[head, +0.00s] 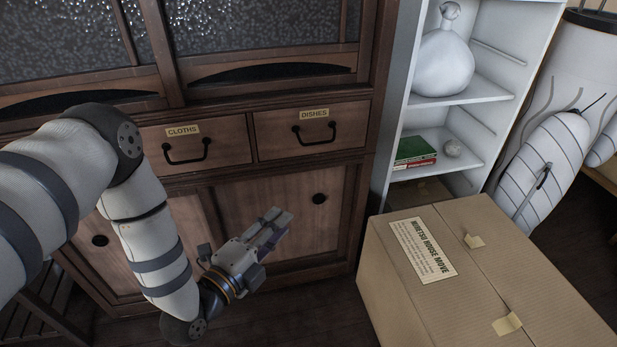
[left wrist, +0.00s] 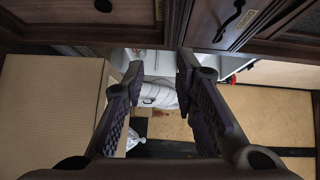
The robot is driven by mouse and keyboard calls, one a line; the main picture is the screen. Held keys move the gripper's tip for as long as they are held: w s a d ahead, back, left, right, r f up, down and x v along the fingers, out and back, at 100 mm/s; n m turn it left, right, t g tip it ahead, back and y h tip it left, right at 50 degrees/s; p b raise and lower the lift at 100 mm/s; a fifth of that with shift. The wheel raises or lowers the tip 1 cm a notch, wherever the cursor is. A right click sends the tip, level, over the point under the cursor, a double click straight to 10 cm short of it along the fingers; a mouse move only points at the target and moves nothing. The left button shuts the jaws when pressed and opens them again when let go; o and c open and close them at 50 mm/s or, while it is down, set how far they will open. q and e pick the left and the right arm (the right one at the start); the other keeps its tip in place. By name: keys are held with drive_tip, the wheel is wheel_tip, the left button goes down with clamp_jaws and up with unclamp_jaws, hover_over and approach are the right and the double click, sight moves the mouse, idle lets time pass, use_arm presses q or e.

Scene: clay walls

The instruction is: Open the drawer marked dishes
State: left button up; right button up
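The drawer marked DISHES (head: 343,128) is the right one of two small drawers in the dark wooden cabinet, and it looks shut. Its black bar handle (head: 314,139) hangs below the label and nothing touches it. My left gripper (head: 282,221) is in front of the lower cabinet door, below and a little left of that handle. In the left wrist view its two fingers (left wrist: 158,72) stand apart with nothing held between them. That view also shows a dark handle (left wrist: 228,20) beside a label too small to read, at the top right. My right gripper is not in view.
A drawer marked CLOTHS (head: 215,150) is to the left, also shut. A large cardboard box (head: 455,290) stands at the right front, close to the cabinet. A white shelf (head: 460,115) holds a vase and books. Dark floor shows between cabinet and box.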

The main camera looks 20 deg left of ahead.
sight(316, 144)
use_arm(q)
drive_tip(key=w+r+m+t, duration=0.2)
drive_tip(key=w+r, duration=0.2)
drive_tip(key=r, duration=0.4)
drive_tip(key=b+x, duration=0.2)
drive_tip(key=x, duration=0.9)
drive_tip(key=shift+w+d+b, duration=0.1)
drive_tip(key=shift+w+b, duration=0.3)
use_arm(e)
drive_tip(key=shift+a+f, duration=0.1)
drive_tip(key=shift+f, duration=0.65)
use_arm(q)
drive_tip(key=shift+r, duration=0.1)
clamp_jaws()
